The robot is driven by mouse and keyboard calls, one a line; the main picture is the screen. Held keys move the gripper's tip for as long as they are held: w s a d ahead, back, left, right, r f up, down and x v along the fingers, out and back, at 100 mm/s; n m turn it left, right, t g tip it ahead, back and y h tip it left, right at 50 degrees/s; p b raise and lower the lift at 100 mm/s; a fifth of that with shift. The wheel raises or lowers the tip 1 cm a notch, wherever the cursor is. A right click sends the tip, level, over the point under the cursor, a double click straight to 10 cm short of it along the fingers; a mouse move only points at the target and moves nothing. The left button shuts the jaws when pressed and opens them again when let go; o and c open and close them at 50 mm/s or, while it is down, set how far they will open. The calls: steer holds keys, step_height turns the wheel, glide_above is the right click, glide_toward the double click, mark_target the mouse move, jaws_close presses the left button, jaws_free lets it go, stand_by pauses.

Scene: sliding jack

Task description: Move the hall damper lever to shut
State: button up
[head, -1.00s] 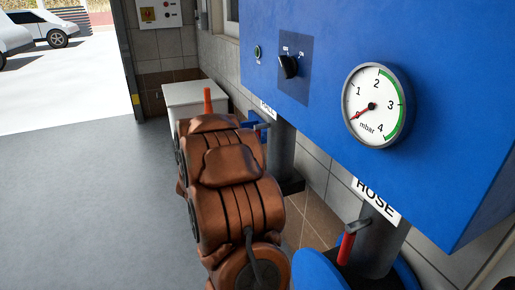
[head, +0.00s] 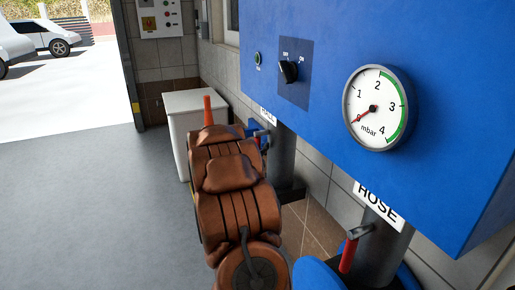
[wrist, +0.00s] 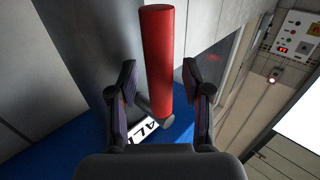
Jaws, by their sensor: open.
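The hall damper lever has a red cylindrical handle (wrist: 159,55) that stands upright in the wrist view, between the two fingers of my gripper (wrist: 158,82). The fingers are open, with a visible gap on each side of the handle. The lever's grey lower end meets a grey pipe above a partly covered white hall label (wrist: 160,128). In the head view the hall label (head: 268,116) shows above its pipe (head: 284,160). My brown arm covers most of my gripper and the lever there.
The hose lever, with a red handle (head: 348,255), hangs on the nearer pipe under the hose label (head: 379,205). The blue cabinet (head: 440,90) with a pressure gauge (head: 375,107) and knob (head: 288,71) overhangs both pipes. A white box (head: 195,101) stands behind; floor at left is clear.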

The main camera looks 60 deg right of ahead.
jaws_close()
stand_by(0.3)
stand_by(0.3)
